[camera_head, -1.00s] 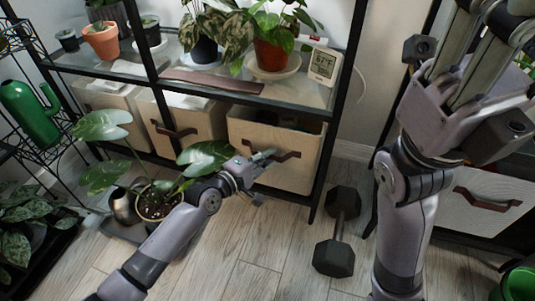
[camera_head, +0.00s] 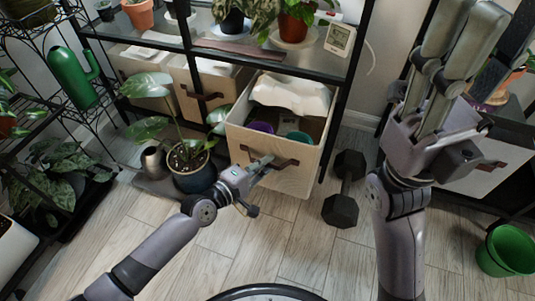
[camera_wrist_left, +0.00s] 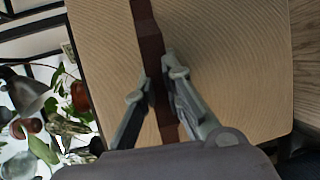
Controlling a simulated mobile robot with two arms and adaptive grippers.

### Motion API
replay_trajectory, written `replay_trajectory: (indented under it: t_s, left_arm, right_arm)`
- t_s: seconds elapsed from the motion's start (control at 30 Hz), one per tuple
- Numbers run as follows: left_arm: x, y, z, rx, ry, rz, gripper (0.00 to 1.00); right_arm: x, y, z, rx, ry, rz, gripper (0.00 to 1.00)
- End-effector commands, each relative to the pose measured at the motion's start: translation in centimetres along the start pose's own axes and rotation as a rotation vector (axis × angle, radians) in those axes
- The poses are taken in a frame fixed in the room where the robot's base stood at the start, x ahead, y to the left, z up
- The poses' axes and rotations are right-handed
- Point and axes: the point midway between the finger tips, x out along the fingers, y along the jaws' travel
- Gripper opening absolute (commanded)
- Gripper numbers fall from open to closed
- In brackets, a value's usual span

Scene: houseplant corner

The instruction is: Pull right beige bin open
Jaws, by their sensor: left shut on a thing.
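The right beige bin (camera_head: 235,136) is slid forward out of the lower shelf in the head view, its open top showing. Its brown handle (camera_head: 286,161) is on the front face, and the handle (camera_wrist_left: 147,35) runs as a dark strip across the beige front in the left wrist view. My left gripper (camera_head: 262,165) is shut on this handle, with one finger on each side of it in the left wrist view (camera_wrist_left: 160,82). My right gripper (camera_head: 450,50) is raised at the upper right, away from the bin, and its fingertips are not clear.
The bin holds a white bundle (camera_head: 290,95), a purple pot (camera_head: 262,128) and a teal pot (camera_head: 299,137). A potted plant (camera_head: 192,172) stands left of the bin. A dumbbell (camera_head: 342,208) lies right of it. The wooden floor (camera_head: 250,235) in front is clear.

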Motion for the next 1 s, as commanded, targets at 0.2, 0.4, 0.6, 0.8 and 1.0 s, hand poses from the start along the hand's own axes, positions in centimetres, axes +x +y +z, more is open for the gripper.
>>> replay_trajectory:
  t_s: [0.2, 0.4, 0.6, 0.8, 1.0]
  left_arm:
    - [-0.39, -0.07, 0.15, -0.002, 0.000, 0.001, 0.00]
    - [-0.38, -0.08, 0.15, -0.002, 0.000, 0.001, 0.00]
    - [-0.37, -0.07, 0.14, -0.002, 0.000, 0.001, 0.16]
    - [-0.36, -0.06, 0.14, -0.001, 0.000, 0.001, 0.18]
    - [-0.80, -0.10, 0.12, 0.000, 0.001, 0.000, 0.18]
  right_arm:
    - [-0.10, 0.01, 0.05, 0.001, -0.005, 0.002, 0.40]
    - [-0.11, 0.00, 0.04, 0.001, -0.005, 0.002, 0.40]
    - [-0.10, 0.00, 0.03, 0.001, -0.005, 0.001, 0.40]
    - [-0.10, 0.00, 0.03, 0.001, -0.005, 0.002, 0.40]
    - [-0.13, 0.06, 0.09, 0.000, -0.005, 0.003, 0.40]
